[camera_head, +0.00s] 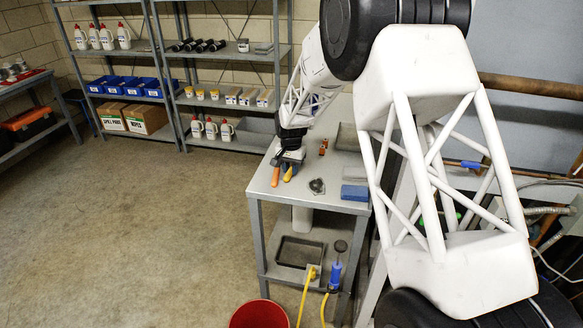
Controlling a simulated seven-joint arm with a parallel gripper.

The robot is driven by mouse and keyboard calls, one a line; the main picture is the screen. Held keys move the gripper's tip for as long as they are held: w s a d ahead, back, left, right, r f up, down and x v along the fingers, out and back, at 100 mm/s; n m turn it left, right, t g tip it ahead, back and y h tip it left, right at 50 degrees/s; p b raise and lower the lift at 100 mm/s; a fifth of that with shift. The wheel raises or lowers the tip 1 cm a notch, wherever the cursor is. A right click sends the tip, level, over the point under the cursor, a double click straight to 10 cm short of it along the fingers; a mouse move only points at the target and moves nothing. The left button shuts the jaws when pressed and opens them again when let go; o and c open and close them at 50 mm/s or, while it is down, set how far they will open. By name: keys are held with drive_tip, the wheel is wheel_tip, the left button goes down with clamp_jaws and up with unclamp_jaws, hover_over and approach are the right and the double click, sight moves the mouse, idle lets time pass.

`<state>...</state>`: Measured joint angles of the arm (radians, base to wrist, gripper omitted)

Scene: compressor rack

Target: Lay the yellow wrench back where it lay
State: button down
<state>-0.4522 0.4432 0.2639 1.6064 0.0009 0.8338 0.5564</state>
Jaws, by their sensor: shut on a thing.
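My gripper (289,158) is over the left part of the grey metal bench top (322,198), low and close to the surface. It is shut on the yellow wrench (288,174), whose yellow end shows just below the fingers. The rest of the wrench is hidden by the gripper. An orange-handled tool (275,177) is right beside it on the left. I cannot tell whether the wrench touches the bench top.
On the bench are a dark object (317,186), a blue block (354,192), a shallow tray (348,137) and small brass-coloured parts (323,147). A lower shelf holds a dark tray (299,252). A red bucket (258,315) stands on the floor in front.

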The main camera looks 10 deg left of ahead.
drive_tip(key=shift+s+a, duration=0.1)
drive_tip(key=shift+s, duration=1.25)
drive_tip(key=c, duration=0.9)
unclamp_jaws()
drive_tip(key=shift+w, duration=0.15)
drive_tip(key=shift+w, duration=0.8)
drive_tip(key=w, duration=0.4)
drive_tip(key=shift+w+d, duration=0.2)
drive_tip(key=shift+d, duration=0.15)
wheel_tip(320, 180, up, 9)
drive_tip(key=shift+s+r, duration=0.1)
drive_tip(key=shift+r, duration=0.05)
drive_tip(key=shift+s+d+r+n+g+h, duration=0.3)
drive_tip(key=shift+s+r+n, duration=0.65)
drive_tip(key=shift+r, duration=2.55)
drive_tip(key=shift+s+d+r+n+t+h, duration=0.1)
drive_tip(key=shift+s+d+r+n, duration=0.6)
drive_tip(key=shift+r, duration=2.85)
drive_tip(key=shift+s+d+r+n+g+h, duration=0.2)
drive_tip(key=shift+s+r+n, duration=1)
drive_tip(key=shift+r, duration=2.3)
